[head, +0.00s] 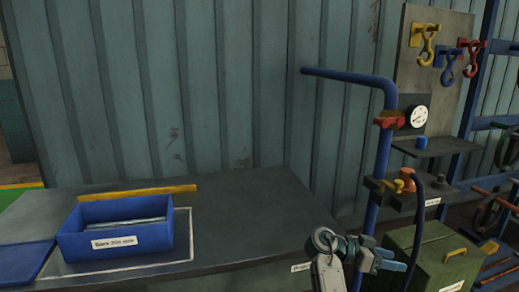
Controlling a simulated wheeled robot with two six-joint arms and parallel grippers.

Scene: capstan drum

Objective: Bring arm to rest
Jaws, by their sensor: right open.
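My right gripper (392,260) is at the bottom, right of centre, in the head view. Its blue-grey fingers point to the right and look small here. It is open, and I see nothing held between the fingers. It shows in front of the lower part of a blue pipe (380,160); I cannot tell whether it touches the pipe. My left gripper is not in view.
A dark bench (245,215) carries a blue labelled bin (75,240) and a yellow bar (137,194). The pipe has a red fitting (388,120) and gauge (419,116). A green box (445,262) stands right of the gripper. Hooks (425,45) hang above.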

